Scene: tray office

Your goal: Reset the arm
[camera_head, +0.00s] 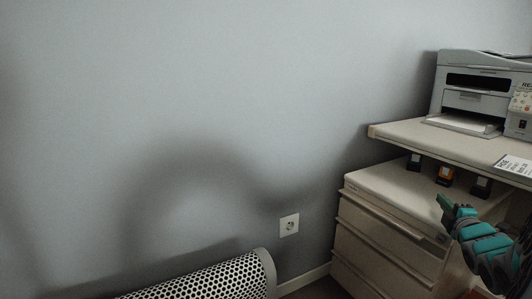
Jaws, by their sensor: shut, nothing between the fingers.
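My gripper (445,203) shows at the lower right, at the end of my teal and grey arm. Its green fingers point up and to the left, in front of the drawer cabinet (385,234) in the picture. The fingers are shut and hold nothing. The rest of my arm runs off the right edge of the view.
A printer (476,92) stands on a desk top (408,131) at the upper right, with a white label (516,165) near the edge. Several small dark items, one orange (446,174), sit beneath. A perforated cylinder (205,282) lies by the wall, below a socket (289,225).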

